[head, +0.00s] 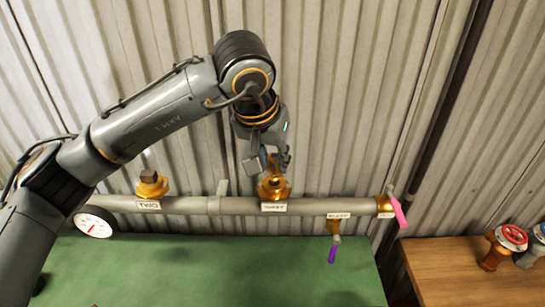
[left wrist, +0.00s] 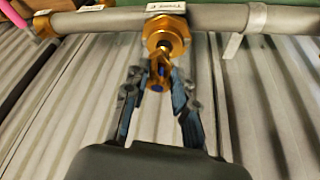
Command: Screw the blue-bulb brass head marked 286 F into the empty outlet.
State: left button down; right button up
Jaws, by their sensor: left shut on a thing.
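My left gripper (head: 272,162) hangs over the grey pipe and is shut on a small brass head, which also shows between the fingers in the left wrist view (left wrist: 158,72). Small blue spots show on the head; its marking is not readable. The head is lined up with the brass outlet (head: 274,188), a hexagonal fitting on top of the pipe, seen close up in the left wrist view (left wrist: 166,34). I cannot tell whether the head's end is inside the outlet or just touching it. My right gripper is not in view.
The grey pipe (head: 190,205) runs across in front of a corrugated wall. It carries a plugged brass fitting (head: 151,184) at left, a purple-handled valve (head: 333,245) below and a pink-handled valve (head: 396,208) at right. A wooden bench (head: 460,275) holds a red-wheeled valve (head: 505,245).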

pick_arm(q)
jog(key=shift+f+b, duration=0.95)
jog(key=shift+w+a+m, duration=0.1)
jog(key=shift+m, duration=0.7)
jog(key=m+g+h, duration=0.1)
jog(key=m, duration=0.3)
jog(key=shift+h, duration=0.3)
jog(key=c, duration=1)
grip_release()
jog(key=shift+c, duration=0.2)
jog(key=shift+b, duration=0.3)
